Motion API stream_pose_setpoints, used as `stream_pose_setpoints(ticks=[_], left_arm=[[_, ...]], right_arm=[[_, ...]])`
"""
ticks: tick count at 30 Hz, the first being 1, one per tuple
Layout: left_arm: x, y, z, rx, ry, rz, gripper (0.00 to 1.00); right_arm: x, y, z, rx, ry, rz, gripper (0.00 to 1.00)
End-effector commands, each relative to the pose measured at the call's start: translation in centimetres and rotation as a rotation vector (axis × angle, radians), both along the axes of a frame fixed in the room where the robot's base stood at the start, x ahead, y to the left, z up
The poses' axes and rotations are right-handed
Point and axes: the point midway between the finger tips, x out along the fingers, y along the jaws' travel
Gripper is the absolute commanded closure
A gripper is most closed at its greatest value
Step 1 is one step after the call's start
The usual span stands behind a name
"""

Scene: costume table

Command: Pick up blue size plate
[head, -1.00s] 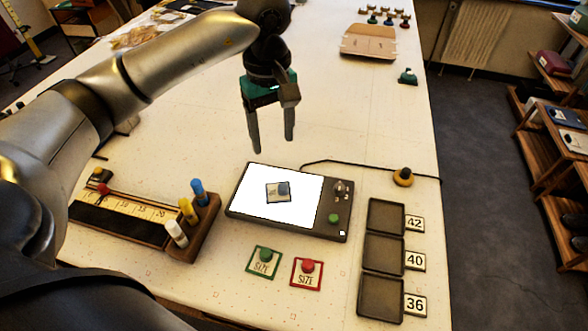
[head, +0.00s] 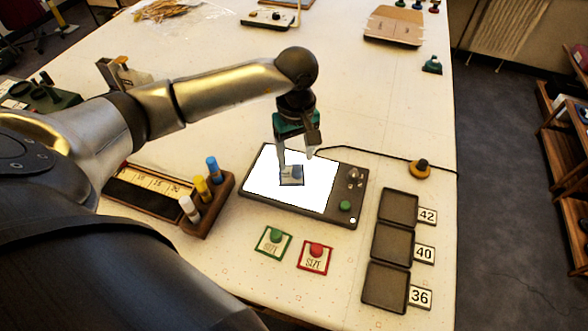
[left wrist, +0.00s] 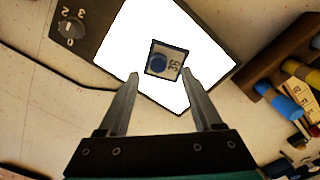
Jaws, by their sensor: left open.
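The blue size plate (head: 290,175), a small square card with a blue knob, lies on the bright white panel of the light box (head: 262,204). In the left wrist view the plate (left wrist: 172,65) shows just beyond and between the fingertips. My left gripper (head: 295,162) is open above the panel, pointing down at the plate; in the left wrist view its two fingers (left wrist: 162,75) are apart with nothing between them. A green size plate (head: 272,241) and a red size plate (head: 315,257) lie in front of the box. My right gripper is not in view.
A wooden rack (head: 217,208) with white, yellow and blue pegs stands left of the box. Three dark trays (head: 390,242) with labels 42, 40 and 36 lie to the right. The table behind the box is mostly clear.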

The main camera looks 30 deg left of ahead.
Motion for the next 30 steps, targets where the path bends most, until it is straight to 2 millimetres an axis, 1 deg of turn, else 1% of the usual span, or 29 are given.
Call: stream_pose_setpoints(ticks=[1,3,6,9,15,30], left_arm=[[0.0,-0.3,-0.9,-0.003,0.005,0.001,0.33],[0.1,-0.3,-1.9,-0.001,0.003,0.001,0.33],[0.1,-0.2,-3.0,-0.001,0.002,0.002,0.33],[0.2,-0.2,-3.4,-0.001,-0.001,0.001,0.33],[0.2,-0.2,-3.4,-0.001,-0.001,0.0,0.35],[0.2,-0.2,-3.3,-0.001,-0.001,0.0,0.91]], right_arm=[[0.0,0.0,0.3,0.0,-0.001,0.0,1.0],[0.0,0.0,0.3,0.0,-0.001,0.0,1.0],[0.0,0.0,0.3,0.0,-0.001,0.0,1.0],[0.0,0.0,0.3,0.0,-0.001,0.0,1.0],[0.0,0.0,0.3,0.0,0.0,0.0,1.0],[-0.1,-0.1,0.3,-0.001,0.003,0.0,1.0]])
